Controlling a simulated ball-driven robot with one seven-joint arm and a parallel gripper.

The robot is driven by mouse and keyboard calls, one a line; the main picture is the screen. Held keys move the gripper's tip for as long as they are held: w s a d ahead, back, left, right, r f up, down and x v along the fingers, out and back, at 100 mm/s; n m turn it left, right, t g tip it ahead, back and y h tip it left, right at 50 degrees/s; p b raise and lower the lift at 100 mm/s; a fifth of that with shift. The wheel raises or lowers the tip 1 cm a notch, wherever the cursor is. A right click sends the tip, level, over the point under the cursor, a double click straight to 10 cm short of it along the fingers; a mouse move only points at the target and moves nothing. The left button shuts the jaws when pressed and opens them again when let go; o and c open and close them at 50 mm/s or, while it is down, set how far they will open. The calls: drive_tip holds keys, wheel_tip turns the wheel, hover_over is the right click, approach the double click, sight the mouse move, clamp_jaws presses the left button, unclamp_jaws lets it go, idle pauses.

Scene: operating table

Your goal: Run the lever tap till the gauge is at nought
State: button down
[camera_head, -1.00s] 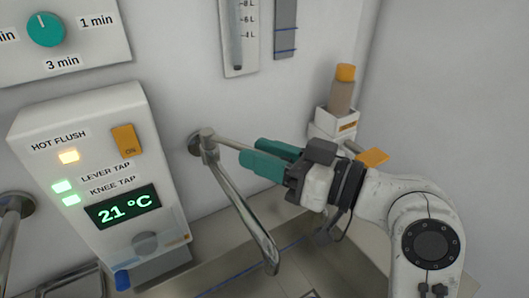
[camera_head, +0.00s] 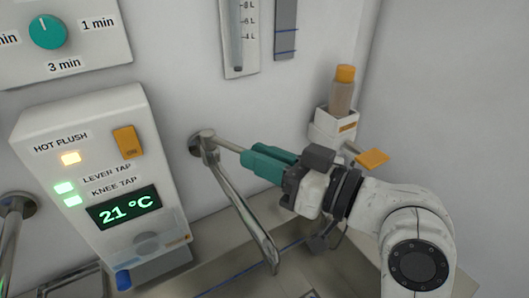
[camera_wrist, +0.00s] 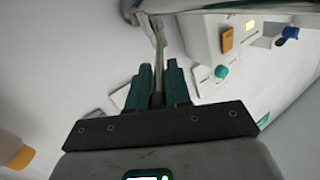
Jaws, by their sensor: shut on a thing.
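The lever tap (camera_head: 207,146) is a metal wall fitting with a long spout (camera_head: 243,213) slanting down over the basin. Its thin lever (camera_head: 229,144) points right, towards my gripper. My gripper (camera_head: 248,160), with teal fingers, is shut on the lever's outer end. In the wrist view, the lever (camera_wrist: 158,48) runs in between the fingertips (camera_wrist: 160,72). No water stream is clearly visible at the spout.
The white control box (camera_head: 100,170) at left has lit lamps and a display (camera_head: 124,208) reading 21 °C. A timer dial (camera_head: 48,32) is above it. An orange-capped bottle (camera_head: 342,90) stands in a wall holder above an orange paddle (camera_head: 372,158). The basin (camera_head: 320,270) lies below.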

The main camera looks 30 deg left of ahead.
drive_tip(key=shift+s+a+m+t+h+p, duration=0.15)
drive_tip(key=shift+s+m+t+p, duration=0.2)
drive_tip(key=shift+s+m+t, duration=0.35)
drive_tip(key=shift+s+a+m+t+h+p, duration=0.15)
drive_tip(key=shift+s+m+t+p, duration=0.25)
drive_tip(key=shift+t, duration=0.6)
drive_tip(key=shift+d, duration=0.1)
drive_tip(key=c, duration=1.2)
unclamp_jaws()
drive_tip(key=shift+o, duration=0.2)
drive_tip(key=b+v, duration=0.2)
drive_tip(key=v, duration=0.9)
drive_tip(key=shift+c, duration=0.5)
